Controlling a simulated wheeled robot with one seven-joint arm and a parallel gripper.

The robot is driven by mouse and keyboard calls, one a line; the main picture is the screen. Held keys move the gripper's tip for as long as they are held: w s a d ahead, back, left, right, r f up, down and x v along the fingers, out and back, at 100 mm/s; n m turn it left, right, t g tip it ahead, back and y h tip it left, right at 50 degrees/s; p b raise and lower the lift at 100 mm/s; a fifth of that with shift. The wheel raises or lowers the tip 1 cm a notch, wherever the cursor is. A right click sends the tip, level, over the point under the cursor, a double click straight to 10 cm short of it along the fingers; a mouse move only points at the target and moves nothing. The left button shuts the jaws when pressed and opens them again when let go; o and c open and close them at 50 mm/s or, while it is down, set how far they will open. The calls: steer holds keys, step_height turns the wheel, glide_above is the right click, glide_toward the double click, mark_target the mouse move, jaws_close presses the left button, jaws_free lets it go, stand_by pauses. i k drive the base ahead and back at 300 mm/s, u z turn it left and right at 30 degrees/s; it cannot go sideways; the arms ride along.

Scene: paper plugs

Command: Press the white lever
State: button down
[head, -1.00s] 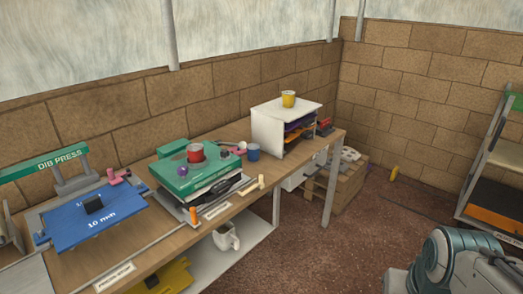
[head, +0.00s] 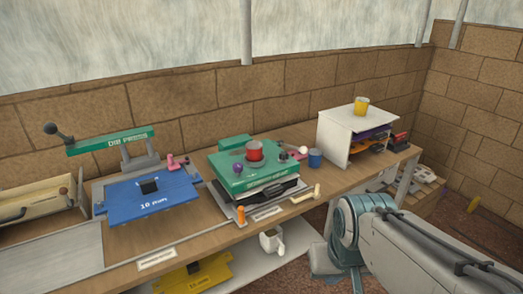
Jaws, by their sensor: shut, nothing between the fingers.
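A green press-like machine (head: 258,178) stands on the wooden workbench (head: 95,250) in the head view. A small white knob (head: 303,150) shows at its back right, probably the end of the white lever; its shaft is too small to make out. A cream crank-shaped handle (head: 305,195) sticks out at its front right. A purple knob (head: 238,168) and a red round part (head: 254,151) are on its top. My arm reaches in from the lower right, in front of the bench. My gripper is not in view.
A blue plate (head: 150,197) on a press with a black-knobbed lever (head: 58,131) lies left. A blue cup (head: 315,158) and a white shelf unit (head: 332,138) with a yellow cup (head: 361,105) stand right. A white mug (head: 272,241) sits on the shelf below.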

mark_target(303, 149)
steer(key=u, duration=0.15)
steer(key=i, duration=1)
steer(key=z, duration=0.4)
